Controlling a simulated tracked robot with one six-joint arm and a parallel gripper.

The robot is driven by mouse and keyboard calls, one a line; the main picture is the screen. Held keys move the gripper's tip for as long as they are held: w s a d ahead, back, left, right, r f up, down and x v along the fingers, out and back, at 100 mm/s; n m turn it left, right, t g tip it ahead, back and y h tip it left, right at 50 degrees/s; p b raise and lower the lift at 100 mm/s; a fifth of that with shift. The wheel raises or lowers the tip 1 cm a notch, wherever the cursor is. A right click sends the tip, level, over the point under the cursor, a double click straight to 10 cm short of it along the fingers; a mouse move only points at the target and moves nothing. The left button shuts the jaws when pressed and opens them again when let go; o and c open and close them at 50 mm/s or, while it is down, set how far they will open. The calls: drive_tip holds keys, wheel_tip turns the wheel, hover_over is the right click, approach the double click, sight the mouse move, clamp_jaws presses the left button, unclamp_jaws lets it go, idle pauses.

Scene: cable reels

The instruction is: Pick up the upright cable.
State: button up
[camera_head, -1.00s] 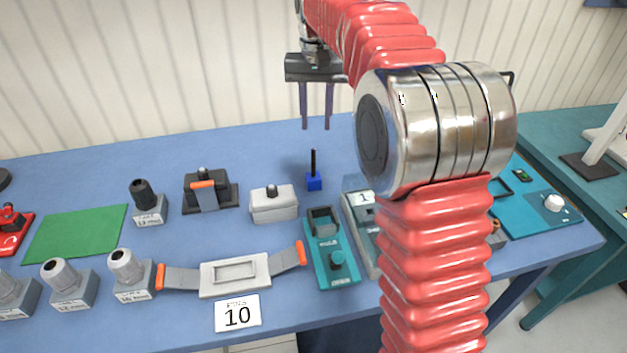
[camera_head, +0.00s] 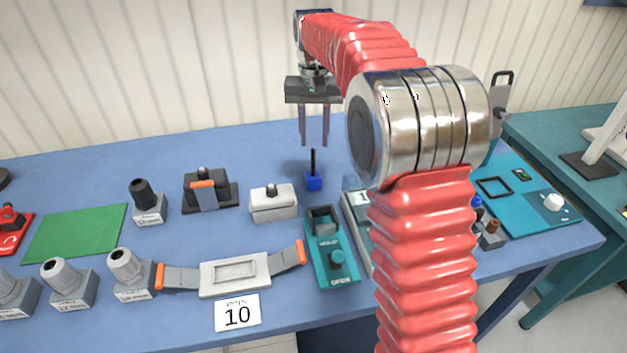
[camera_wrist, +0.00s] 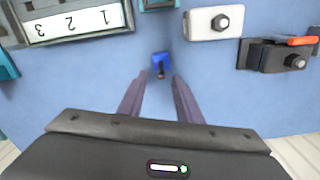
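The upright cable (camera_head: 313,161) is a thin black piece standing in a small blue block (camera_head: 313,181) on the blue table. In the wrist view the blue block (camera_wrist: 160,64) shows from above, with the dark cable (camera_wrist: 160,74) seen end-on. My gripper (camera_head: 313,143) points down above the cable, its two dark fingers apart and empty. In the wrist view my gripper (camera_wrist: 160,78) has its fingertips on either side of the block and cable as seen from above. The head view shows the fingertips about level with or just above the cable's top.
A white box (camera_head: 273,203) and a teal device (camera_head: 331,250) stand close in front. A black clamp-like device (camera_head: 208,189) is further left, near a green mat (camera_head: 77,233). A numbered grey tray (camera_wrist: 75,22) lies beside the block. The table behind the block is clear.

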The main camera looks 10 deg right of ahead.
sight(314, 148)
drive_tip(key=shift+f, duration=1.75)
drive_tip(key=shift+f, duration=0.1)
drive_tip(key=shift+w+a+f, duration=0.1)
drive_tip(key=shift+w+f, duration=0.05)
drive_tip(key=shift+f, duration=2.35)
drive_tip(key=shift+c, duration=0.5)
clamp_jaws()
